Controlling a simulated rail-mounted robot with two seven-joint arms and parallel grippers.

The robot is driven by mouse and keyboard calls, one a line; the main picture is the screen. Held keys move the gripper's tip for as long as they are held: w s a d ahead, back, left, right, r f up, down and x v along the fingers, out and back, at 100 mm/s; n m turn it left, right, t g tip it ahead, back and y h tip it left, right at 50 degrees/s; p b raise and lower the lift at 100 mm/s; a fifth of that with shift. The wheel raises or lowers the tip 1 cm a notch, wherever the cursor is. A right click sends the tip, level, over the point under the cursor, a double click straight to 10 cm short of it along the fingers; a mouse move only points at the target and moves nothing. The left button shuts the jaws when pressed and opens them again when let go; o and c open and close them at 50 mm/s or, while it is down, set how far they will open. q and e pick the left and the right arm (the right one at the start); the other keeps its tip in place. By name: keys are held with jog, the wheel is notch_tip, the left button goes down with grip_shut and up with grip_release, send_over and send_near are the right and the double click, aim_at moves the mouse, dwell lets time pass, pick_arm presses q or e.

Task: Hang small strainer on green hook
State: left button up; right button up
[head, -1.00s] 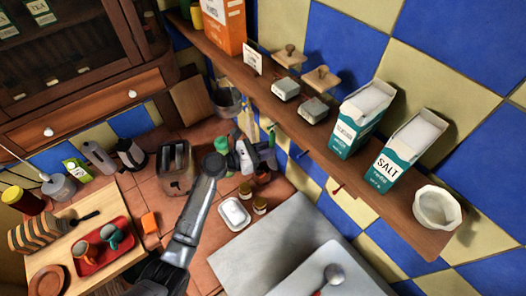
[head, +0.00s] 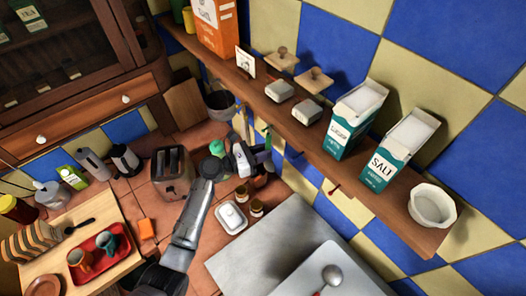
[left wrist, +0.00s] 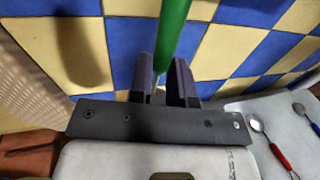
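My left gripper (head: 252,157) is below the far part of the wall shelf. In the head view, the dark grey bowl of what looks like the small strainer (head: 221,105) is above the gripper, close to the shelf's underside. A small green hook (head: 268,131) appears under the shelf edge, right of the bowl. Whether strainer and hook touch cannot be told. My right gripper is out of view.
The wooden shelf (head: 395,205) carries a sugar box (head: 350,125), a salt box (head: 392,152) and a white bowl (head: 432,205). A red hook (head: 334,190) is farther along it.

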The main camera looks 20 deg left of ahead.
pick_arm(q)
jog(key=o, duration=0.5)
jog(key=shift+s+a, duration=0.1)
jog(key=shift+b+v, duration=1.35)
jog(key=shift+v, duration=5.5)
